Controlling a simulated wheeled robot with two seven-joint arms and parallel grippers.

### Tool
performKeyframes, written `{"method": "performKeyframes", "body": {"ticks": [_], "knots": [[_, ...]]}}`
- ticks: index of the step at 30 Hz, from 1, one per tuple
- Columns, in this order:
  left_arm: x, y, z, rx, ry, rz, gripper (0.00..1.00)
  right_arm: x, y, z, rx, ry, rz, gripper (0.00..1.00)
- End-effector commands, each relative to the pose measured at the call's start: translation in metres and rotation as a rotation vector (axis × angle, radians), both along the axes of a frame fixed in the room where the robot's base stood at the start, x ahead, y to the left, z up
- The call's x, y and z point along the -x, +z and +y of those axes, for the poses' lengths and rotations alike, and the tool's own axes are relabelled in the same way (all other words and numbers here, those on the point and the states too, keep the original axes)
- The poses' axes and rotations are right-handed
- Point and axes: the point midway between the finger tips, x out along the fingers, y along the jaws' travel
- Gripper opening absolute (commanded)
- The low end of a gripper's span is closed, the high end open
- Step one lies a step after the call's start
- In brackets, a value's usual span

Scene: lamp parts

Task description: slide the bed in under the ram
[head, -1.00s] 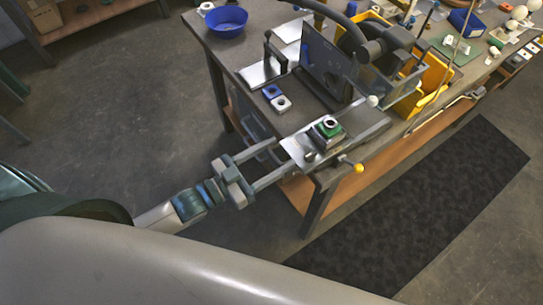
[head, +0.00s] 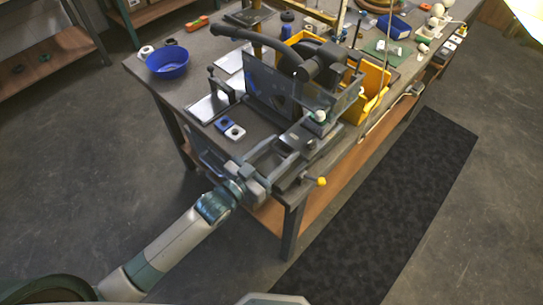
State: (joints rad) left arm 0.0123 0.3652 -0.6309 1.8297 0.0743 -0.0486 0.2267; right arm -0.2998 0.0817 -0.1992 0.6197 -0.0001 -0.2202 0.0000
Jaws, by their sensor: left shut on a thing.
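My left gripper (head: 284,152) reaches in from the lower left, its two fingers spread at either side of the near end of the bed (head: 298,138) and shut on it. The bed lies on the table-edge slide, its far part close to the press. A small white and greenish piece (head: 319,116) shows at its far end; I cannot tell clearly what it is. My right gripper is out of view.
A yellow knob (head: 321,181) sticks out by the table corner. Small blue and white blocks (head: 230,127) lie left of the slide. A blue bowl (head: 167,62) stands at the table's left end.

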Motion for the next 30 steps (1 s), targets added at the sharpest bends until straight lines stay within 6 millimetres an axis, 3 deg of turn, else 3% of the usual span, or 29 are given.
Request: {"method": "performKeyframes", "body": {"ticks": [9, 10, 11, 30], "knots": [[-0.0058, 0.0048, 0.0022, -0.001, 0.007, -0.011, 0.15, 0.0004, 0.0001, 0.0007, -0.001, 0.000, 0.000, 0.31], [-0.0059, 0.0049, 0.0021, -0.001, 0.007, -0.011, 0.60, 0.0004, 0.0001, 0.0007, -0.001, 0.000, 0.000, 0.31], [-0.0057, 0.0049, 0.0021, -0.001, 0.007, -0.011, 0.64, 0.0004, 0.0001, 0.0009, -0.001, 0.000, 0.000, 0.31], [-0.0022, 0.0006, -0.0002, -0.001, 0.002, -0.001, 0.64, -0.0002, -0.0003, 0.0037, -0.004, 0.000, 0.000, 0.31]]}}
